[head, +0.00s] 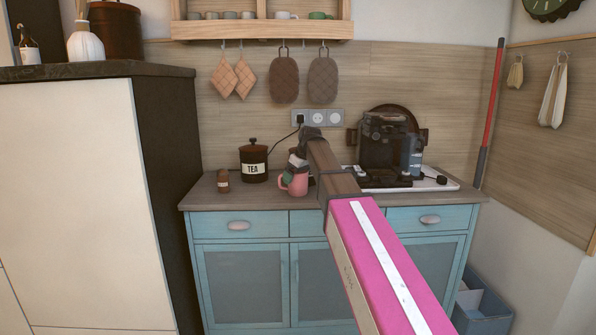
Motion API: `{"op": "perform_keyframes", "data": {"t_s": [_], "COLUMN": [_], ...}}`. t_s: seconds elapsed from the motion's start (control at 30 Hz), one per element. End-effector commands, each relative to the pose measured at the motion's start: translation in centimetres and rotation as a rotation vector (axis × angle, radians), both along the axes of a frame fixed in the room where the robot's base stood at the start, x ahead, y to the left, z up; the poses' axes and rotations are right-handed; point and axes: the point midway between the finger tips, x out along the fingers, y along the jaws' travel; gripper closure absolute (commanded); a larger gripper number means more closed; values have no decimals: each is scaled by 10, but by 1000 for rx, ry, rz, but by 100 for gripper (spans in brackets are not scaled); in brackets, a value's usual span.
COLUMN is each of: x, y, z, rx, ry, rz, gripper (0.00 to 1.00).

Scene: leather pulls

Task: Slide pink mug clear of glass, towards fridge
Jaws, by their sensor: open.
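The pink mug (295,184) stands on the counter (265,197), its handle to the left. My gripper (297,166) is open and reaches down at the mug's top from above. The gripper covers the mug's upper part, and I cannot tell whether they touch. I cannot make out the glass; my arm covers the counter just right of the mug. The tall white unit with a dark side (80,190) at the left looks like the fridge.
A dark TEA jar (254,162) stands behind and left of the mug. A small brown figure-like object (223,181) stands further left. Some bare counter lies between them and the mug. A coffee machine (385,145) on a white tray (445,184) stands at the right.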

Motion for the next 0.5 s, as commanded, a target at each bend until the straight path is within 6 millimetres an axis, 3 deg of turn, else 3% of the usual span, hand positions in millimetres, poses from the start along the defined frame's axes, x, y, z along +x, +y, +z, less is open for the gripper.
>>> {"op": "perform_keyframes", "data": {"t_s": [0.3, 0.43, 0.5], "x": [1, 0, 1], "y": [1, 1, 1], "z": [-2, -2, -2], "rx": [0, 0, 0], "ry": [0, 0, 0], "rz": [0, 0, 0], "gripper": [0, 42, 45]}}
